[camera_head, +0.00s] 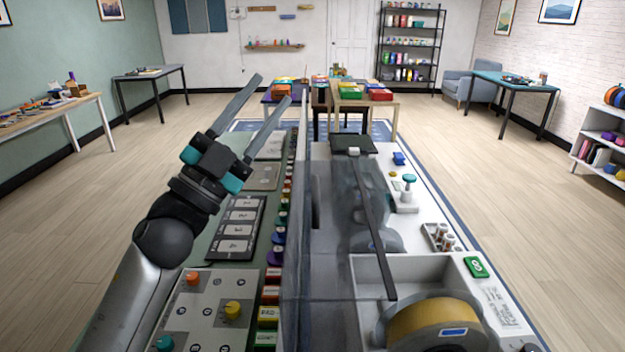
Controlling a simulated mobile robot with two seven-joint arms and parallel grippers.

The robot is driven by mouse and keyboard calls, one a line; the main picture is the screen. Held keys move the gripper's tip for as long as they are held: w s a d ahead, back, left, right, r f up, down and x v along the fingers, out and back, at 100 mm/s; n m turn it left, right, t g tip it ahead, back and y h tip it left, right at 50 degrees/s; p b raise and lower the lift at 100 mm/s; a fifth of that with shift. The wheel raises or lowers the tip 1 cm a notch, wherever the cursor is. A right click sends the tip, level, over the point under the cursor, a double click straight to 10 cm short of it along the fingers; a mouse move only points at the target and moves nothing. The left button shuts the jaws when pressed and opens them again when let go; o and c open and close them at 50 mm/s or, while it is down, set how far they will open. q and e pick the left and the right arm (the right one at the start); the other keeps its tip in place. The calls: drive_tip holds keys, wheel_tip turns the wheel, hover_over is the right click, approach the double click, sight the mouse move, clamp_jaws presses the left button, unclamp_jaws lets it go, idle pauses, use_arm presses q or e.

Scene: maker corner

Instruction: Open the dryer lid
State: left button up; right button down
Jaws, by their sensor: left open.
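A smoky see-through panel with a dark bar along its right edge, which looks like the dryer lid (374,232), stands in the middle of the view. It appears raised at a steep tilt beside a white open box, likely the dryer (430,262). A large spool with a yellow-brown band (435,318) sits uncovered in the box. My left gripper (271,90) is open and empty, its two long fingers spread and pointing up and away. It is left of the panel, apart from it, above the left worktop. My right gripper is out of view.
A keypad panel (235,228), a knob panel (205,305) and a row of coloured labelled blocks lie on the left worktop. A cup tray (440,238) and a green tag (476,267) are right of the panel. Tables with coloured boxes (350,92) stand ahead; open floor lies either side.

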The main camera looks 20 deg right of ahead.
use_arm(q)
drive_tip(key=s+d+r+m+g, duration=0.6)
drive_tip(key=s+d+m+g, duration=0.3)
drive_tip(key=m+g, duration=0.65)
drive_tip(key=m+t+y+p, duration=0.15)
drive_tip(key=t+y, duration=0.45)
drive_tip(key=y, duration=1.3)
approach(315, 191)
drive_tip(key=x, duration=0.7)
drive_tip(key=shift+f, duration=0.3)
clamp_jaws()
drive_tip(key=shift+h, duration=0.3)
